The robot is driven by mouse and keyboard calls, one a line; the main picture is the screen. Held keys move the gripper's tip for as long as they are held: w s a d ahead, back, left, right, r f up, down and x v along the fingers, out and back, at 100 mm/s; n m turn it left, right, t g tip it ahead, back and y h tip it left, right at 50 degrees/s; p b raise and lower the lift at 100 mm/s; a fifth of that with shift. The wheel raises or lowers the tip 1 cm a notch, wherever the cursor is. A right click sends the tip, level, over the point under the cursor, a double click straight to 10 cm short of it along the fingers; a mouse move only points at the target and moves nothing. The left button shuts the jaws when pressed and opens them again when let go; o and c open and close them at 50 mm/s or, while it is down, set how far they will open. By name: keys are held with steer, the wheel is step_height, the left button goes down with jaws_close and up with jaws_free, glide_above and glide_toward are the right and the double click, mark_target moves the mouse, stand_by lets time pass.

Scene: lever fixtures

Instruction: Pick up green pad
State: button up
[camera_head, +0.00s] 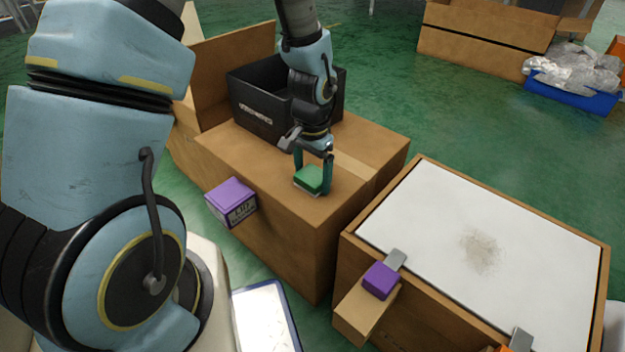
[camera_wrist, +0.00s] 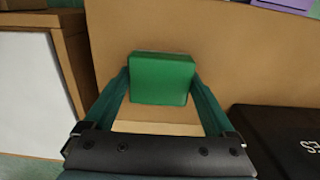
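The green pad (camera_head: 310,178) is a small block above the top of a cardboard box, near the box's front edge. A pale strip shows along its lower edge. My gripper (camera_head: 313,180) points down, with one finger on each side of the pad. In the wrist view the green pad (camera_wrist: 161,80) lies between the two fingertips (camera_wrist: 161,78), which are very close to its sides. I cannot tell whether the fingers press on it or whether the pad is resting on the box.
The cardboard box (camera_head: 270,185) carries a black open bin (camera_head: 262,108) behind my gripper. A purple block (camera_head: 232,202) sticks out from the box's front left side. A white-topped crate (camera_head: 425,220) with a purple-knobbed lever (camera_head: 381,281) stands at right. Green floor (camera_head: 430,120) is open behind.

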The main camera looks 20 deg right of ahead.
mark_target(312, 174)
steer(key=c, duration=0.8)
step_height(312, 174, up, 10)
steer(key=p, duration=0.3)
